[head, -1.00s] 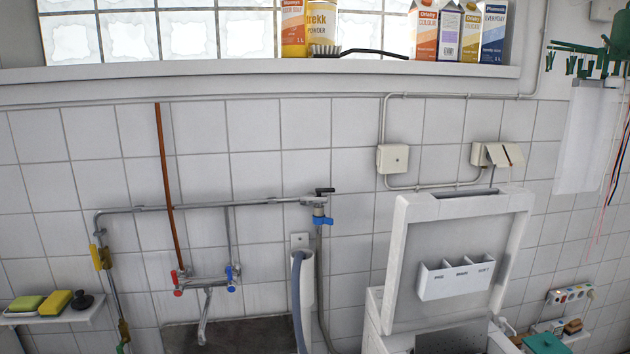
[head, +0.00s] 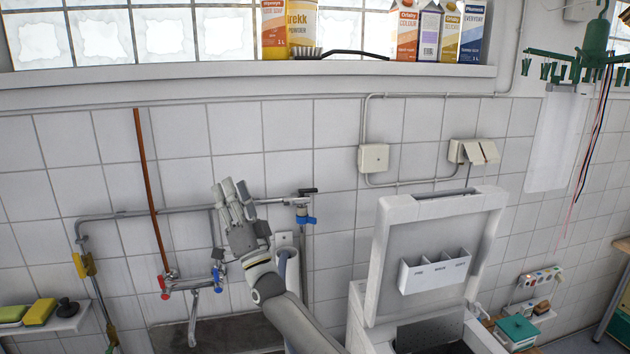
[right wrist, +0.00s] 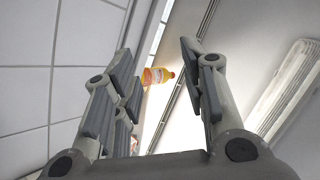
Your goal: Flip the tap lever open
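A wall valve with a blue tap lever (head: 305,220) and a black handle (head: 308,191) above it sits at the right end of the horizontal pipe in the head view. The blue lever lies roughly level. My right gripper (head: 231,190) is in front of the tiled wall, left of this valve and apart from it in the picture, fingers pointing up. The right wrist view shows its fingers (right wrist: 160,85) spread, with nothing between the pads. The lever is not seen in that view. My left gripper is not in view.
A mixer tap with red and blue knobs (head: 190,284) hangs over the sink (head: 215,334), partly behind my right arm. The washing machine's raised lid (head: 432,240) stands to the right. A windowsill (head: 250,80) with cartons runs above.

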